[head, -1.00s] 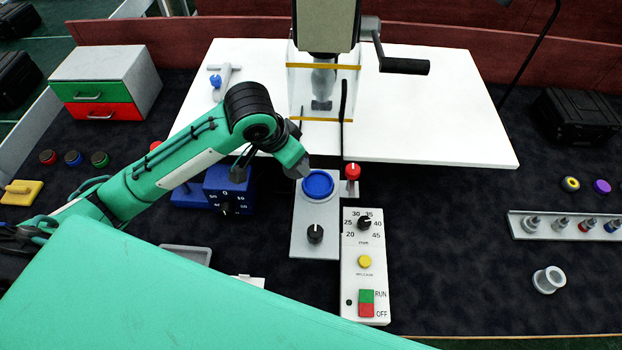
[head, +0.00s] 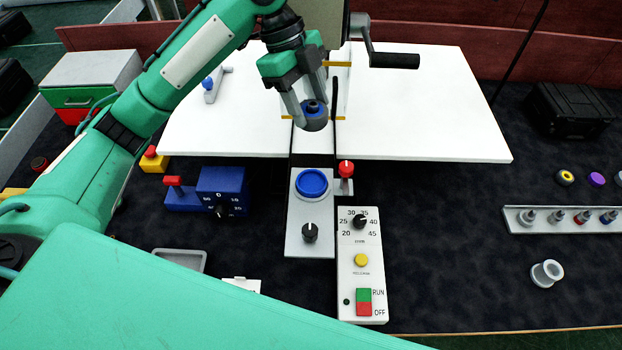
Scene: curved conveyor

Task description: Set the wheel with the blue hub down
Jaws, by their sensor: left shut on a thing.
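My left gripper (head: 301,112) reaches in from the upper left, pointing down. It is shut on a grey wheel with a blue hub (head: 316,123), which has a dark centre. The wheel is in front of the machine and over the inner end of the grey strip; I cannot tell how high it is above it. A round blue pad (head: 312,183) sits nearer on a grey plate (head: 296,235), clear of the wheel. My right gripper is not in view.
A white table (head: 430,120) spreads behind. A red-knobbed lever (head: 345,169), a dial panel (head: 360,290) and a blue dial box (head: 222,185) stand near the plate. A rail with pegs (head: 520,222) is at the right.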

